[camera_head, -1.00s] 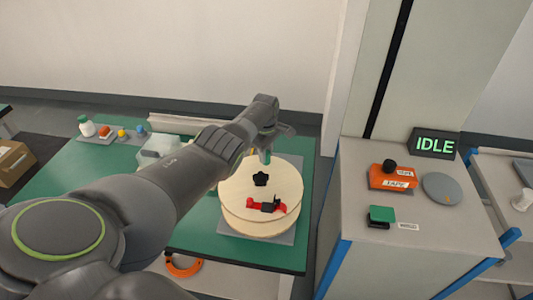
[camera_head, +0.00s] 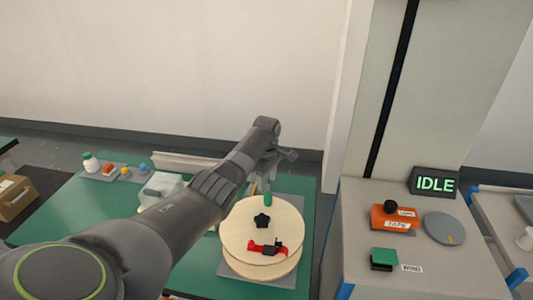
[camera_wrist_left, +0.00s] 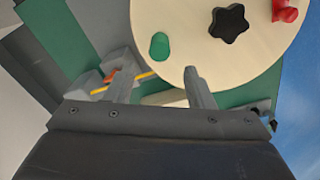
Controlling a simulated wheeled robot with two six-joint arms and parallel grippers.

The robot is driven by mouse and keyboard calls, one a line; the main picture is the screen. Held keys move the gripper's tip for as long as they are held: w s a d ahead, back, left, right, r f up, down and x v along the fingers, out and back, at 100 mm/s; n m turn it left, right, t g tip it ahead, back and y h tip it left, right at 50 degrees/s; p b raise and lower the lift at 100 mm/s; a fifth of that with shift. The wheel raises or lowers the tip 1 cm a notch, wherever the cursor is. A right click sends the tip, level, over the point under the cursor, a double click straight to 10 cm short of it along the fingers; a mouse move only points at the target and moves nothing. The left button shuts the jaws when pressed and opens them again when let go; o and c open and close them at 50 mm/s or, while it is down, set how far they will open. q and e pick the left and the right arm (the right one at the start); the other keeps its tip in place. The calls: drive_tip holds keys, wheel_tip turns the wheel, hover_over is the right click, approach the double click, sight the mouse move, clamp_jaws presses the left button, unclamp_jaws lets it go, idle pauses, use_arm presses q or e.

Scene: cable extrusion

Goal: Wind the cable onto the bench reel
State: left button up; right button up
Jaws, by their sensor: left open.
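The bench reel has a round pale wooden flange (camera_head: 240,228) with a black star knob (camera_head: 262,220) at its centre. A red clamp (camera_head: 266,248) sits on its near side and a green upright handle (camera_head: 268,200) on its far side. My left gripper (camera_head: 266,181) is open above the handle's far side. In the left wrist view, the gripper's fingers (camera_wrist_left: 158,86) are apart and empty, and the green handle (camera_wrist_left: 159,46) shows beyond and between the tips. A short stretch of yellow cable (camera_wrist_left: 146,75) shows by grey blocks there. My right gripper is not seen.
A grey cabinet (camera_head: 370,210) at right holds an orange tape box (camera_head: 393,221), a green-topped block (camera_head: 384,257), a grey disc (camera_head: 444,228) and an IDLE sign (camera_head: 435,184).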

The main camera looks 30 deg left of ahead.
use_arm(q)
wheel_tip(320, 180, up, 10)
drive_tip(key=b, duration=0.1)
drive_tip(key=shift+b, duration=0.35)
idle(0.3)
